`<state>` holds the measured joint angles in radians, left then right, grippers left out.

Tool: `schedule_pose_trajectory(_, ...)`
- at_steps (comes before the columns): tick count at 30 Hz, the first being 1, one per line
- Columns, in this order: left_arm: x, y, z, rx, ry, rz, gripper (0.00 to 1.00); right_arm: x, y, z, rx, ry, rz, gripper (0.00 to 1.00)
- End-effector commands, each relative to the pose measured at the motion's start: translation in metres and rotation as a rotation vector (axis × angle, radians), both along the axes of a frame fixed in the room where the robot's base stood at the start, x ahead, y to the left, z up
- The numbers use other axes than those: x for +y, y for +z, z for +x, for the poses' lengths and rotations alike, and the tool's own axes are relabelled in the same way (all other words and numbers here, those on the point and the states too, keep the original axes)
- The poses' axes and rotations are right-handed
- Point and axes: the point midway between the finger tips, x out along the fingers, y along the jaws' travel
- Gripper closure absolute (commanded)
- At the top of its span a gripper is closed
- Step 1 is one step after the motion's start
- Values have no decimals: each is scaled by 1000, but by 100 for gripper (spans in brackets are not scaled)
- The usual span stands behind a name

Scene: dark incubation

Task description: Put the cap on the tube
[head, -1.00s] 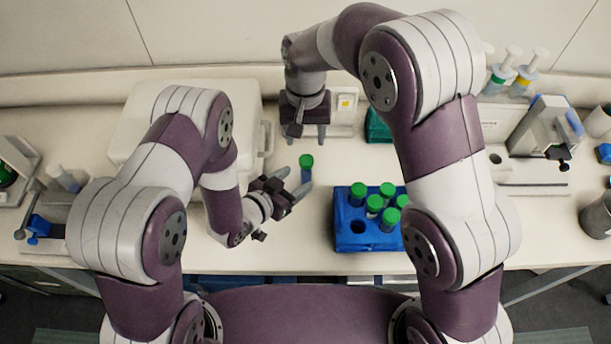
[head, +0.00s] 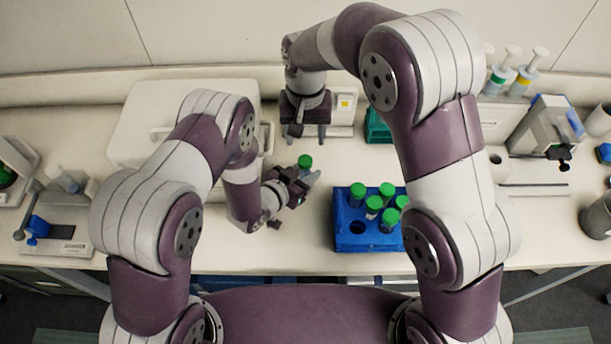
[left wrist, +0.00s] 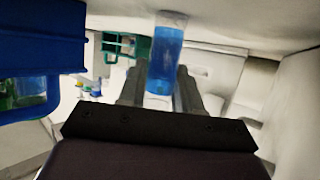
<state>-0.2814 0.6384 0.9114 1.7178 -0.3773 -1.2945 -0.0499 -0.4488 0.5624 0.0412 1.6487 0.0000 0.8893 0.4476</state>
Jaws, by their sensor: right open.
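A tube with a green cap (head: 305,161) over its top is at my left gripper (head: 305,177), left of the blue rack. The left wrist view is upside down; it shows the tube's blue body (left wrist: 165,55) between my left fingers, which flank it closely on both sides. The cap end is mostly hidden there, so I cannot tell how the cap sits. My right gripper (head: 307,132) is open and empty, pointing down behind the tube, with a gap between them.
The blue rack (head: 346,240) holds several green-capped tubes, right of my left gripper. A white box (head: 135,130) stands at the left behind my left arm. A green rack (head: 378,126) is at the back. Bare table lies in front of my left gripper.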

Motion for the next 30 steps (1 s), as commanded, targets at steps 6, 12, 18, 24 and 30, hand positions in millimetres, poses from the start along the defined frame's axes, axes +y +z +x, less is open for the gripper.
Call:
schedule_pose_trajectory(6,0,0,0,-1,0,-1,100,0,0,0,0,304,0,44)
schedule_pose_trajectory(12,0,0,0,-1,0,-1,100,0,0,0,-1,1083,0,44)
schedule_pose_trajectory(18,0,0,0,-1,0,-1,100,0,0,-1,2,1826,0,44)
schedule_pose_trajectory(24,0,0,0,-1,0,-1,100,1,0,0,1,2256,-1,44)
schedule_pose_trajectory(30,0,0,0,-1,0,-1,100,1,0,0,1,2359,-1,44)
